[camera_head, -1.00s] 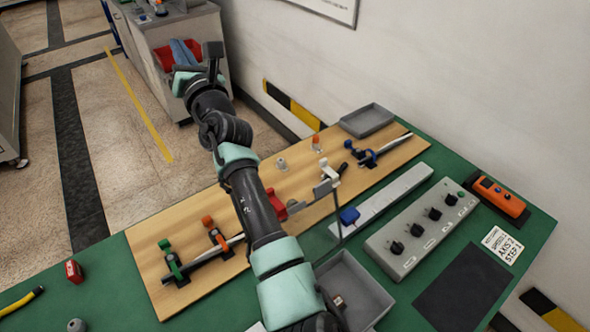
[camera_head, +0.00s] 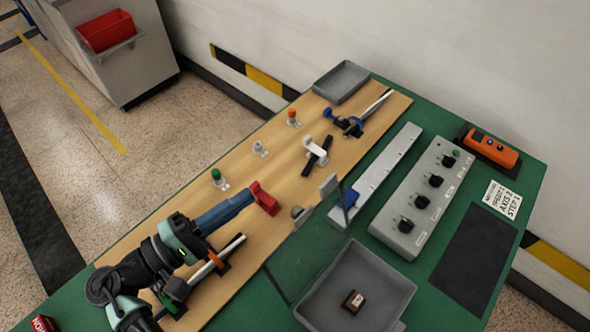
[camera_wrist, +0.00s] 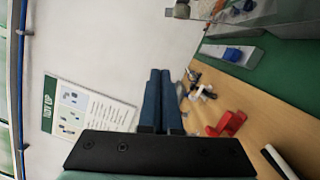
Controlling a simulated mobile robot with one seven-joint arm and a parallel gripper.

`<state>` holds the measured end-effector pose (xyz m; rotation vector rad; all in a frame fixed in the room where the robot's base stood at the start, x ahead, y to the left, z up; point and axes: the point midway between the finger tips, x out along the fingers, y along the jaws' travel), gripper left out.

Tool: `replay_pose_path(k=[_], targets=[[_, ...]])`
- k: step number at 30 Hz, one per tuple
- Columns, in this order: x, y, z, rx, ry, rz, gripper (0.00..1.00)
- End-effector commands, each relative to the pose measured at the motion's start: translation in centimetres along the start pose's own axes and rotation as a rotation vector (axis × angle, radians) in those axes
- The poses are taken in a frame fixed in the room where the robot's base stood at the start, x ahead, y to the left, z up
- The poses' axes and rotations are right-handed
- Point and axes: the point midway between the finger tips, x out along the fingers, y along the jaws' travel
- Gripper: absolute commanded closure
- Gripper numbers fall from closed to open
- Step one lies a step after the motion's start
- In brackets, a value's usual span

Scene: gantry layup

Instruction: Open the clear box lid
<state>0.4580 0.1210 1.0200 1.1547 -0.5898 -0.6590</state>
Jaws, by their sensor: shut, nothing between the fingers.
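A clear panel (camera_head: 308,243), which looks like the lid, stands steeply upright along the left side of an open grey box (camera_head: 398,308). A grey tab (camera_head: 328,186) is at its top edge. The panel shows at the upper right of the wrist view (camera_wrist: 255,17).
The red block (camera_head: 263,199) stands on the wooden board (camera_head: 285,170) among clamps, rods and small coloured knobs. A grey control box (camera_head: 421,200) with black knobs and an orange device (camera_head: 489,147) are to the right. A grey tray (camera_head: 341,82) is at the far end.

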Motion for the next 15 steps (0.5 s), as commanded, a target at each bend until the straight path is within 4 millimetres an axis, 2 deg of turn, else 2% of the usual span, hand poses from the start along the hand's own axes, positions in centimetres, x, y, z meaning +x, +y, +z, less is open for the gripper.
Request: replay_pose_path(k=[5, 8, 15], targets=[[0.4, -0.8, 1.0, -0.008, -0.032, -0.023, 1.00], [1.9, -0.8, 1.1, -0.009, -0.034, -0.023, 1.00], [7.0, -0.7, 1.3, -0.009, -0.035, -0.021, 1.00]])
